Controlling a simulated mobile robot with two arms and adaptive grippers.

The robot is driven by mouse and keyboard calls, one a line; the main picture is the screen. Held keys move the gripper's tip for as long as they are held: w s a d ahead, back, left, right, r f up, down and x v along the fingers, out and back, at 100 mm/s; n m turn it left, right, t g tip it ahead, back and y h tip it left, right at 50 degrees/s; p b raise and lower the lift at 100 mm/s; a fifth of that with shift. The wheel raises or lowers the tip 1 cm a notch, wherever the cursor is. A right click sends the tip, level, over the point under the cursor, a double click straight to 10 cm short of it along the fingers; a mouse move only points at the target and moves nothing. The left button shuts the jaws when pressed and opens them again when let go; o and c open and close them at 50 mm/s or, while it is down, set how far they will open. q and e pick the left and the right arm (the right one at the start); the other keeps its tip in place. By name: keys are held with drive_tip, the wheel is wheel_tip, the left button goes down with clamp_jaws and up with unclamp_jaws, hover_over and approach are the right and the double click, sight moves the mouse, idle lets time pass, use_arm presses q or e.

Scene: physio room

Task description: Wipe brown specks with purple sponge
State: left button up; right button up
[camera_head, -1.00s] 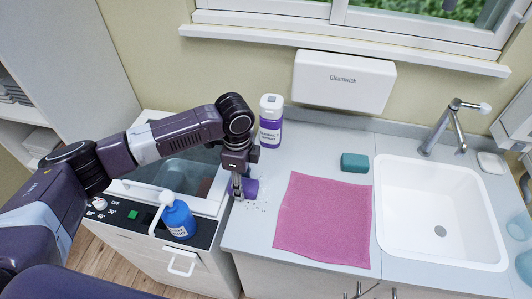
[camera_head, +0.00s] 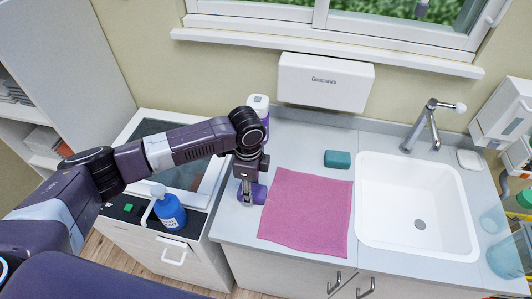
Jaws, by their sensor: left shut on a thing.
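The purple sponge (camera_head: 259,194) is on the grey counter, close against the left edge of the pink cloth. My left gripper (camera_head: 246,196) points down from above and is shut on the sponge, partly hiding it. I cannot make out brown specks clearly on the counter around the sponge; the gripper and sponge cover part of that spot. My right gripper is not in view.
The pink cloth (camera_head: 308,215) lies flat on the counter (camera_head: 310,155). A teal block (camera_head: 337,159) sits behind it, left of the white sink (camera_head: 418,235). A white-capped purple bottle (camera_head: 259,107) stands behind my arm. A blue pump bottle (camera_head: 169,211) stands on the left unit.

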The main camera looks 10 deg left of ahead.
use_arm(q)
drive_tip(key=shift+d+r, duration=0.1)
drive_tip(key=shift+d, duration=0.35)
drive_tip(key=shift+w+d+r+p, duration=0.1)
drive_tip(key=shift+r+p, duration=0.45)
drive_tip(key=shift+r, duration=0.05)
drive_tip(key=shift+w+d+r+p, duration=0.1)
drive_tip(key=shift+r+p, duration=0.45)
drive_tip(key=shift+r, duration=0.05)
drive_tip(key=r+p, duration=0.2)
drive_tip(key=p, duration=0.1)
drive_tip(key=shift+s+a+r, duration=0.15)
drive_tip(key=shift+a+r, duration=0.2)
drive_tip(key=shift+r+p, duration=0.35)
drive_tip(key=shift+d+r, duration=0.2)
drive_tip(key=shift+r, duration=0.35)
drive_tip(key=shift+a+r+p, duration=0.15)
drive_tip(key=shift+r+p, duration=0.2)
drive_tip(key=shift+r, duration=0.15)
drive_tip(key=shift+f, duration=0.1)
